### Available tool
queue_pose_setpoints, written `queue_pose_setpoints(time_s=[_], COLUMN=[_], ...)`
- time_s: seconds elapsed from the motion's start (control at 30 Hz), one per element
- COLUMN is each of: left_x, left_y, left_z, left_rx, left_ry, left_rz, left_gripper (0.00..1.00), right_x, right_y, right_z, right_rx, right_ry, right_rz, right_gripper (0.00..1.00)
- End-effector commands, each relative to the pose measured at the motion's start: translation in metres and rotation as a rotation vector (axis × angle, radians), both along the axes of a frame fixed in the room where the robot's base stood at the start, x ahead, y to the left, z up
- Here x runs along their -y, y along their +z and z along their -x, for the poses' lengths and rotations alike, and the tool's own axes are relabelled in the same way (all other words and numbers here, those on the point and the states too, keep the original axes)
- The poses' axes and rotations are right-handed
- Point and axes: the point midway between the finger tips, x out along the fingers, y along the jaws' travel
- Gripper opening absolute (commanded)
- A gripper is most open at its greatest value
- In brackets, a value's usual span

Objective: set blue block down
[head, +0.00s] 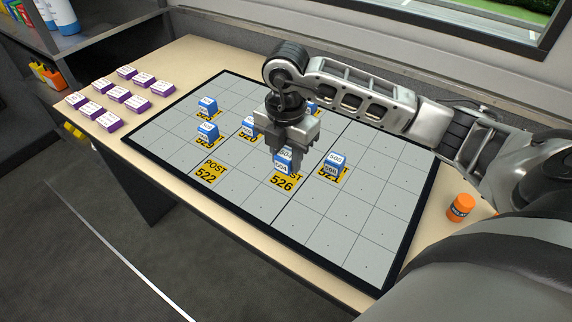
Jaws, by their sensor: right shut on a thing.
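My right gripper (284,160) points down over the front middle of the gridded board (330,232). It is shut on a blue block (284,167) with a white label. The block is at or just above the yellow POST 526 mark (285,183); I cannot tell if it touches the board. Other blue blocks stand on the board: one (334,160) to the right on a yellow mark, two (207,132) (207,107) at the left, one (249,129) left of the gripper, and one (313,108) mostly hidden behind it. My left gripper is not in view.
The yellow POST 522 mark (207,172) is bare. Several purple blocks with white tops (112,117) stand on the table (183,57) left of the board. An orange jar (461,207) stands at the right. The board's front and right squares are clear.

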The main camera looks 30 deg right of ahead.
Motion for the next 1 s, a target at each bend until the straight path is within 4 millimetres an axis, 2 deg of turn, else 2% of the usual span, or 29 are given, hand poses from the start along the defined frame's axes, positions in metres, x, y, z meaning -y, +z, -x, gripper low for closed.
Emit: queue_pose_setpoints(time_s=[0.27,0.63,0.67,0.73,1.0], left_x=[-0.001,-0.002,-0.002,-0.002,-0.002], left_y=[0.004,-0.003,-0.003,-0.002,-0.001], left_z=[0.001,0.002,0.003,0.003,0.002], left_rx=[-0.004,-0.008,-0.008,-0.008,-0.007], left_ry=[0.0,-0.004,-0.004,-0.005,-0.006], left_rz=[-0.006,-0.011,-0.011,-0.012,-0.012], left_gripper=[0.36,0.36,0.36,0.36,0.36], right_x=[0.002,0.001,0.001,0.001,0.002], right_y=[-0.033,-0.039,-0.039,-0.038,-0.038], right_z=[-0.002,-0.003,-0.003,-0.003,-0.003], right_rx=[-0.004,-0.001,-0.001,-0.001,-0.001], right_ry=[-0.001,0.0,0.0,0.0,0.0], right_rz=[0.001,0.0,0.0,0.0,0.0], right_gripper=[0.1,0.1,0.35,0.54,0.54])
